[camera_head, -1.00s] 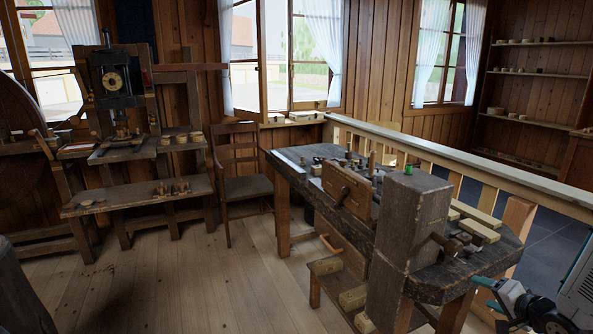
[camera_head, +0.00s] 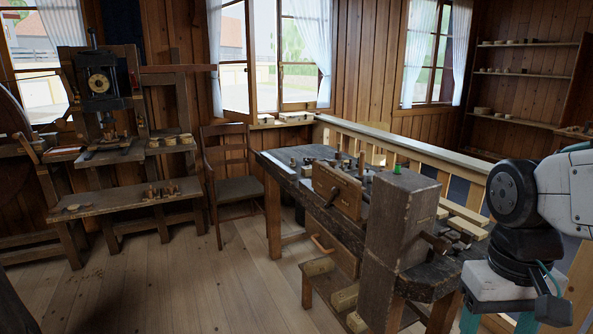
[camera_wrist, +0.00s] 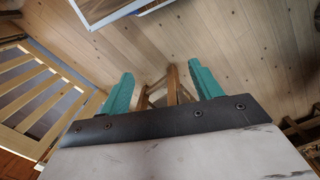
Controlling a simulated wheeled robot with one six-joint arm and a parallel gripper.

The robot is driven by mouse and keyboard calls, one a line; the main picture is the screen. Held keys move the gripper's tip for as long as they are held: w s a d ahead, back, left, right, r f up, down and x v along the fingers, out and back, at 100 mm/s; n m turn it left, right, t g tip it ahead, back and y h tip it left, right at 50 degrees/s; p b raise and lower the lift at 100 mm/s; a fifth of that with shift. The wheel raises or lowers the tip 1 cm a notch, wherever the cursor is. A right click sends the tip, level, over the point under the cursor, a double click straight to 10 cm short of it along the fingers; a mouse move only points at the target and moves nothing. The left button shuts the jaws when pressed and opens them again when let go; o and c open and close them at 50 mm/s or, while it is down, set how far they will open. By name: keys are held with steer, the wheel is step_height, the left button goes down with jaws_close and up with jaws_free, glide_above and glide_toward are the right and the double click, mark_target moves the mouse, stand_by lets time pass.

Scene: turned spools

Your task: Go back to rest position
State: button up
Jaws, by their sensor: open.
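My gripper (camera_wrist: 161,69) shows in the wrist view as two teal fingers spread wide apart, with nothing between them. Beyond them are floor boards and some wooden legs or bars. In the head view my arm is folded at the right edge. The gripper hangs downward there, in front of the workbench's right end, and its teal fingers (camera_head: 497,322) run to the bottom edge, so their tips are cut off.
A dark wooden workbench (camera_head: 285,171) with a thick upright post (camera_head: 398,235) stands close by. A small green piece (camera_head: 397,169) shows behind the post top. A chair (camera_head: 236,190) and a press stand (camera_head: 125,190) are farther left. Floor (camera_head: 180,285) at front left is clear.

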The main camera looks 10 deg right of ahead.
steer(key=a+r, duration=0.1)
steer(key=s+a+r+n+t, duration=0.1)
steer(key=a+r+t, duration=0.1)
steer(key=a, duration=0.1)
steer(key=shift+s+a+r+n, duration=0.1)
steer(key=shift+s+r+n, duration=0.2)
steer(key=shift+s+n, duration=0.1)
stand_by(0.5)
